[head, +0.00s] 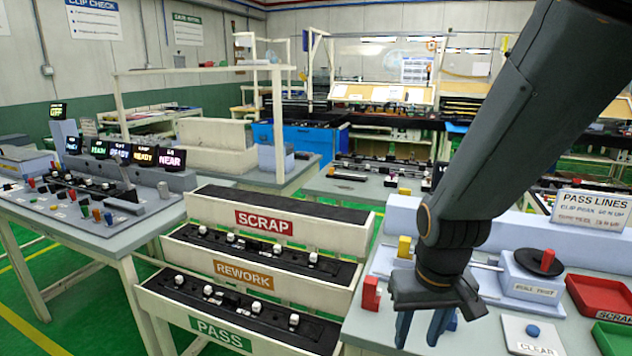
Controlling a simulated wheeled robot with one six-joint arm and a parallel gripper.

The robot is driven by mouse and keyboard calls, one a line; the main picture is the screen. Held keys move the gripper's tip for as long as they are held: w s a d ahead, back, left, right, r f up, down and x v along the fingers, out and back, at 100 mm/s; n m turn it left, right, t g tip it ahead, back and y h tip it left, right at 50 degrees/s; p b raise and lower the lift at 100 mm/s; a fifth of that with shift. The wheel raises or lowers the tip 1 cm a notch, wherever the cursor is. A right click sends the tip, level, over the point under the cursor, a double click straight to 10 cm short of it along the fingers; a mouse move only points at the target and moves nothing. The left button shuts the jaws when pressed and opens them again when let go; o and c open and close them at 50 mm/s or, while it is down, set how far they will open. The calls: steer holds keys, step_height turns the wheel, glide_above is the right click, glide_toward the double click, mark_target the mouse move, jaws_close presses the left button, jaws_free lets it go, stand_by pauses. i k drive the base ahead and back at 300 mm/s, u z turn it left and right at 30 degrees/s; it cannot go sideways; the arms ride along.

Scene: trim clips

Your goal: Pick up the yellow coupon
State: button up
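A small yellow block (404,247), which looks like the yellow coupon, stands upright on the pale fixture on the right-hand bench, just behind and left of my gripper. My gripper (422,328) points down over the front of this bench with its two blue fingers apart. No object shows between the fingers, though their tips are close to the bench top. The gripper is nearer to the camera than the yellow block and does not touch it in this view.
A red block (371,293) stands just left of the gripper. A gauge box with a black and red knob (541,265), a CLEAR button plate (532,335) and a red tray (603,296) lie to the right. The SCRAP, REWORK and PASS racks (262,222) stand left.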

mark_target(404, 250)
steer(key=z, duration=0.5)
steer(key=k, duration=0.5)
steer(key=z, duration=1)
steer(key=i, duration=0.85)
steer(key=u, duration=2.3)
steer(key=i, duration=0.5)
steer(key=u, duration=0.05)
